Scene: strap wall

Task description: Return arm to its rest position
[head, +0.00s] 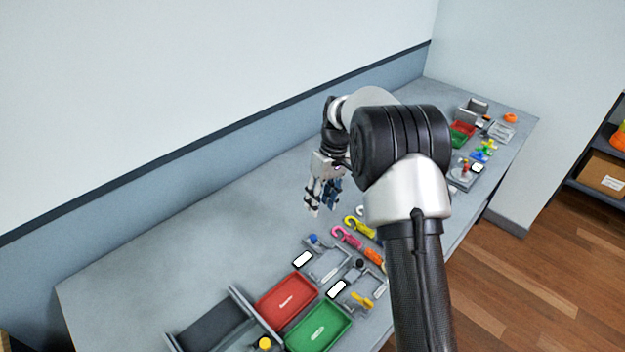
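My gripper (321,208) hangs at the end of my arm, pointing down above the grey bench (190,255), left of the arm's large black joint. Its fingertips look spread apart with nothing visible between them, and they seem clear of the bench top. My arm rises from the lower right of the picture, bends at the black joint and reaches over the bench. The arm hides the middle right part of the bench.
Near the gripper lie a pink hook (347,237) and a yellow one (359,227). A red tray (287,302), a green tray (320,330) and grey fixtures (325,262) fill the near end. More trays and small parts stand at the far end. The bench's left part is clear.

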